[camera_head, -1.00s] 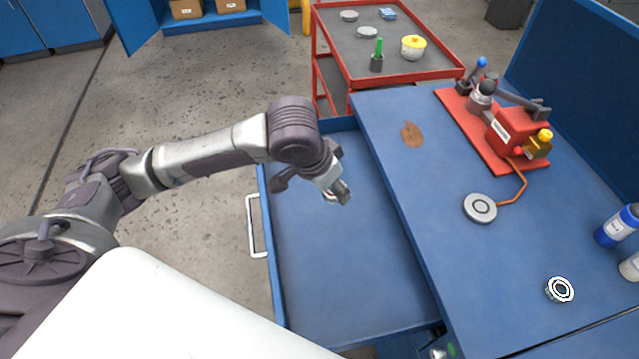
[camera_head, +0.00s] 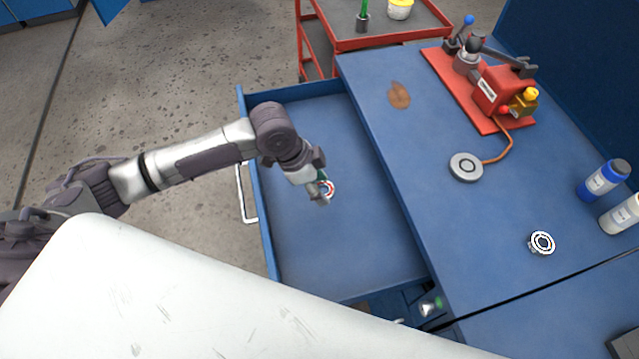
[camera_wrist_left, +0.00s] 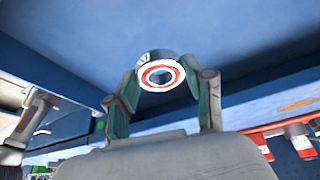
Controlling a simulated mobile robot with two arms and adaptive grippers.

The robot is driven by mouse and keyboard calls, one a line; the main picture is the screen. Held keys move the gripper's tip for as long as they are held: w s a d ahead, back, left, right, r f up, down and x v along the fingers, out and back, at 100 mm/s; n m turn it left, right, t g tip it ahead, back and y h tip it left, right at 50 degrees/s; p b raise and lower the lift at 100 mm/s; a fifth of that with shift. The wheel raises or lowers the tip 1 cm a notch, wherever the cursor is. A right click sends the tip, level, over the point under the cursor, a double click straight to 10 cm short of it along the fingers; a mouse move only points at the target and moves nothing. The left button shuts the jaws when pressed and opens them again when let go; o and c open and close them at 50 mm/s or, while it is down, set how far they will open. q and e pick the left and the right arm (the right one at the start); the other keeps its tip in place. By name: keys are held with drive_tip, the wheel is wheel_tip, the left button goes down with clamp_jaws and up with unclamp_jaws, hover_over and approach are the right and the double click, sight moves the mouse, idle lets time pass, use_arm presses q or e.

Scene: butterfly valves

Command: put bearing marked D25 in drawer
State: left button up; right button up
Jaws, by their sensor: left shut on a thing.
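My left gripper (camera_head: 322,192) is shut on a bearing (camera_head: 328,188), a small ring with a red band. The gripper and bearing are over the open blue drawer (camera_head: 300,262), whose bare floor lies below. In the left wrist view the bearing (camera_wrist_left: 160,72) sits between the green-lined fingertips (camera_wrist_left: 163,85), its round face towards the camera. No marking on it can be read. A second bearing (camera_head: 541,243), white with a dark ring and orange tint, lies on the blue bench top. My right gripper is not in view.
The drawer has a white handle (camera_head: 246,194). The blue bench (camera_head: 430,180) beside it carries a red valve fixture (camera_head: 488,90), a round grey disc (camera_head: 466,167) on a cable, a brown stain and two bottles (camera_head: 604,178). A red cart (camera_head: 385,40) stands behind.

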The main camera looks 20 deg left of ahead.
use_arm(q)
wheel_tip(320, 180, down, 6)
drive_tip(key=b, duration=0.6)
drive_tip(key=shift+f, duration=0.35)
drive_tip(key=shift+f+b, duration=0.7)
drive_tip(key=shift+f, duration=1.3)
drive_tip(key=o, duration=1.4)
drive_tip(key=shift+o, duration=0.2)
